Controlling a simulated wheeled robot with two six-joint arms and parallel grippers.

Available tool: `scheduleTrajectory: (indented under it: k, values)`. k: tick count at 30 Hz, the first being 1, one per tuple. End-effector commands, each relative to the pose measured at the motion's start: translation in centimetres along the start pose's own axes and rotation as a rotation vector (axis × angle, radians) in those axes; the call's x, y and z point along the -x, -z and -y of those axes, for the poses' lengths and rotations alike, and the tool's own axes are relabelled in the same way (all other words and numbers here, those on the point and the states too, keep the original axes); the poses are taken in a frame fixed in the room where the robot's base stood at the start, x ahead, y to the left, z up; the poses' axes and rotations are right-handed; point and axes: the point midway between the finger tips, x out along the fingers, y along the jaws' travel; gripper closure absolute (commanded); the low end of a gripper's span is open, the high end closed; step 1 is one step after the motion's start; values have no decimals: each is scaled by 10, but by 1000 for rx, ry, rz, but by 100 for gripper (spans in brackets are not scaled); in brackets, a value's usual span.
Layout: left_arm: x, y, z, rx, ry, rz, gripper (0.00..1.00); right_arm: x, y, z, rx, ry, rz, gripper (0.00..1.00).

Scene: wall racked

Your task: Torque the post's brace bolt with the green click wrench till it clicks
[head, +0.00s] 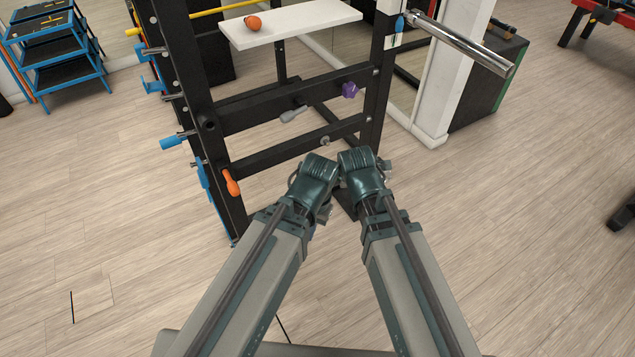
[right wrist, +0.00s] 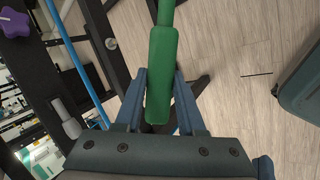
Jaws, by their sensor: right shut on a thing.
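The green click wrench (right wrist: 161,75) shows in the right wrist view. Its handle lies between the fingers of my right gripper (right wrist: 160,85), which is shut on it. The wrench's far end runs out of the top of that view. In the head view the right gripper's fingers and the wrench are hidden behind my wrist. A round silver bolt head (right wrist: 111,44) sits on a black brace, left of the wrench and apart from its handle. A small silver piece, likely the same bolt (head: 325,141), shows on the lower crossbar. My left gripper (head: 318,187) is beside the right one; its fingers are hidden.
The black rack (head: 290,150) stands before me. It carries a purple knob (head: 349,90), a grey handle (head: 293,115), an orange handle (head: 231,183) and blue hooks (head: 152,87). A steel bar (head: 460,45) juts out at upper right.

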Motion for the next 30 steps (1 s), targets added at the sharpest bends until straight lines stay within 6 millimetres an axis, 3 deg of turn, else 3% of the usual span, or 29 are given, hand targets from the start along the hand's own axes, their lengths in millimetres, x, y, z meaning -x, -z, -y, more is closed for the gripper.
scheduleTrajectory:
  k: [1, 3, 12, 18, 24, 30]
  values:
    - [-32, 2, -3, 0, 1, 0, 100, -26, 6, 6, -17, -55, -39, 100]
    - [-53, 3, -5, 0, 1, 0, 100, -42, 17, 0, -43, -134, -96, 100]
    - [-144, 8, -14, -1, 3, 0, 100, -97, 52, -26, -174, -441, -300, 100]
    - [-196, 12, -19, -1, 4, 0, 100, -123, 64, -36, -250, -599, -378, 100]
    - [-225, 13, -21, -1, 5, 0, 100, -135, 67, -41, -297, -695, -411, 100]
    - [-233, 14, -22, -1, 6, 0, 100, -137, 66, -44, -315, -733, -420, 100]
